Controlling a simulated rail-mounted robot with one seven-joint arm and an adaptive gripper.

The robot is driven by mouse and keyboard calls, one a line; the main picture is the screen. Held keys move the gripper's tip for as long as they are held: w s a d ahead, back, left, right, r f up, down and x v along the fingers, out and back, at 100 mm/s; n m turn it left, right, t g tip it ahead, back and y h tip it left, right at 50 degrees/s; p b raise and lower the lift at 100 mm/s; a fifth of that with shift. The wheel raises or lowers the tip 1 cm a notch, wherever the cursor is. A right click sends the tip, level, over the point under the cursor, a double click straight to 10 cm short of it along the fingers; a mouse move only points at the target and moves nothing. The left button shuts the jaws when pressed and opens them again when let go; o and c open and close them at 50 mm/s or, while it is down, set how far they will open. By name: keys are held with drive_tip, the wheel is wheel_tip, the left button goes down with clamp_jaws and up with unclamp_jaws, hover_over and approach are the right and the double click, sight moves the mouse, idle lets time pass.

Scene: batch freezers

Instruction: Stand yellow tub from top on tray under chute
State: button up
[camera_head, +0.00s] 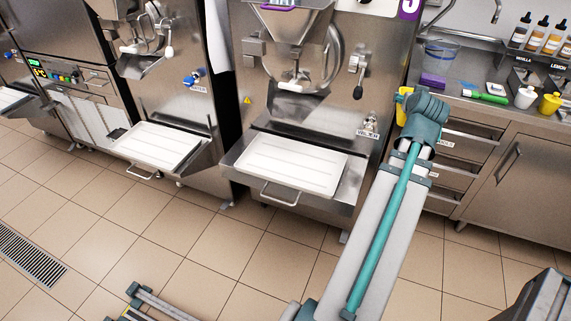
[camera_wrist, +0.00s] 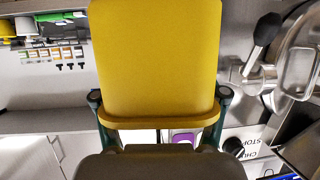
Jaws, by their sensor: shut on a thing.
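A yellow tub (camera_wrist: 158,55) fills the middle of the wrist view. My gripper (camera_wrist: 160,100) is shut on it, with one teal finger on each side near its thick rim. In the head view a yellow sliver of the tub (camera_head: 401,112) shows at the left of my wrist; my arm hides the rest. The near freezer has a white tray (camera_head: 292,165) on a steel shelf below its chute (camera_head: 297,88). The tub is to the right of this tray and apart from it. A second white tray (camera_head: 158,147) is under the left freezer's spout (camera_head: 140,65).
The near freezer's lever (camera_head: 359,75) sticks out right of the chute. Both trays look empty.

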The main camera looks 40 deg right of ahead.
drive_tip(key=w+a+f+n+t+y+b, duration=0.2)
drive_tip(key=w+a+f+n+y+b, duration=0.1)
drive_tip(key=w+f, duration=0.6)
drive_tip(key=w+a+f+n+t+y+b, duration=0.1)
drive_tip(key=w+a+f+n+y+b, duration=0.3)
drive_tip(key=w+a+f, duration=0.3)
drive_tip(key=w+a+f+n+t+y+b, duration=0.2)
drive_tip(key=w+a+f+n+y, duration=0.3)
drive_tip(key=w+f, duration=0.7)
drive_tip(key=shift+w+a+f+n+t+y+b, duration=0.15)
drive_tip(key=shift+w+b, duration=0.15)
drive_tip(key=shift+w, duration=0.5)
drive_tip(key=shift+w+d+f+n+t+y+b, duration=0.1)
drive_tip(key=shift+w+y+b, duration=0.15)
drive_tip(key=shift+w, duration=0.6)
drive_tip(key=shift+w+a+f+n+t+y+b, duration=0.15)
drive_tip(key=shift+w+b, duration=0.15)
drive_tip(key=shift+w, duration=0.5)
drive_tip(key=w+a+n+y, duration=0.1)
drive_tip(key=w+a+n+g+y, duration=0.1)
drive_tip(key=n+y, duration=0.1)
drive_tip(key=shift+w+a+r+y, duration=0.15)
drive_tip(key=shift+a+r+y, duration=0.1)
drive_tip(key=shift+a+r, duration=0.15)
drive_tip(key=shift+a+r+n+y, duration=0.15)
drive_tip(key=shift+a+n+y, duration=0.1)
drive_tip(key=shift+n+y, duration=0.15)
drive_tip(key=shift+f, duration=1.4)
drive_tip(key=shift+f+b, duration=0.2)
drive_tip(key=shift+b, duration=0.15)
